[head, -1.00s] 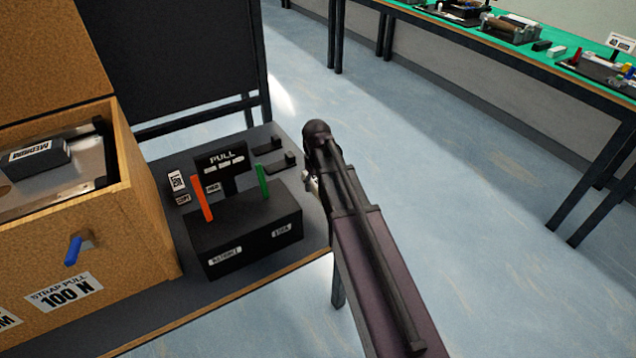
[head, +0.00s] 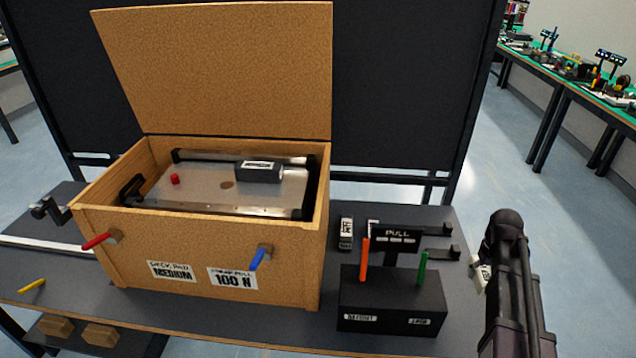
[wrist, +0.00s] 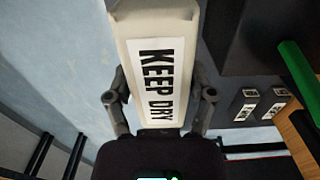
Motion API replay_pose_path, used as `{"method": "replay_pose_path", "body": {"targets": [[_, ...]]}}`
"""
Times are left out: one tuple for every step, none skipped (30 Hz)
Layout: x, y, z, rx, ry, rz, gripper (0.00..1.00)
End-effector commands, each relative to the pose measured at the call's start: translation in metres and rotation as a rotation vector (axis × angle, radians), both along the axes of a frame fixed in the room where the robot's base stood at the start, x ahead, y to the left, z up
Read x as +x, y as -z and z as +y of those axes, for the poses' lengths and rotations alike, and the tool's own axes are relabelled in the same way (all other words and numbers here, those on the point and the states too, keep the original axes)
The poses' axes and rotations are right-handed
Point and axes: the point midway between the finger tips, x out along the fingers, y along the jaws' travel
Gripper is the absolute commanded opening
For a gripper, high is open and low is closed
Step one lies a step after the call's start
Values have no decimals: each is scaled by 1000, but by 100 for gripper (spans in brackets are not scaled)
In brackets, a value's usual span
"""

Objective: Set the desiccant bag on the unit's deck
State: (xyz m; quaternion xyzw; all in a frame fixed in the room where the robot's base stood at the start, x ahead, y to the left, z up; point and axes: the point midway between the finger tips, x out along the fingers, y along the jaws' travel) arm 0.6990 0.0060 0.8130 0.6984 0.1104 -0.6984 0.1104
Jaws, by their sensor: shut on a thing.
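The desiccant bag (wrist: 185,20) is a white slab with a "KEEP DRY" label. My gripper (wrist: 160,95) is shut on it, one finger on each long side. In the head view only a pale part of the bag (head: 483,277) shows beside my dark arm, near the table's right end. The fingers are mostly hidden there. The unit sits inside an open wooden crate (head: 200,235), left of my gripper. Its deck (head: 215,190) is a grey metal plate with a red knob (head: 175,179), a dark hole and a black labelled block (head: 259,172).
A black box (head: 392,305) with orange and green levers and a "PULL" sign stands between the crate and my gripper. The crate's lid (head: 220,70) stands raised at the back. Red and blue handles (head: 258,260) stick out of its front.

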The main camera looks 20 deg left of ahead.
Motion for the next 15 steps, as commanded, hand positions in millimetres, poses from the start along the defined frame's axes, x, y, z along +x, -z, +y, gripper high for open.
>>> {"method": "replay_pose_path", "body": {"targets": [[0,-17,0,0,0,0,20],[0,-22,0,0,0,0,20],[0,-29,0,0,0,0,20],[0,-34,0,0,0,0,20],[0,-39,0,0,0,0,20],[0,-45,0,0,0,0,20],[0,-50,0,0,0,0,20],[0,-55,0,0,0,0,20],[0,-61,0,0,0,0,20],[0,-66,0,0,0,0,20],[0,-70,0,0,0,0,20],[0,-76,0,0,0,0,20],[0,-80,0,0,0,0,20],[0,-83,0,0,0,0,20],[0,-87,0,0,0,0,20]]}}
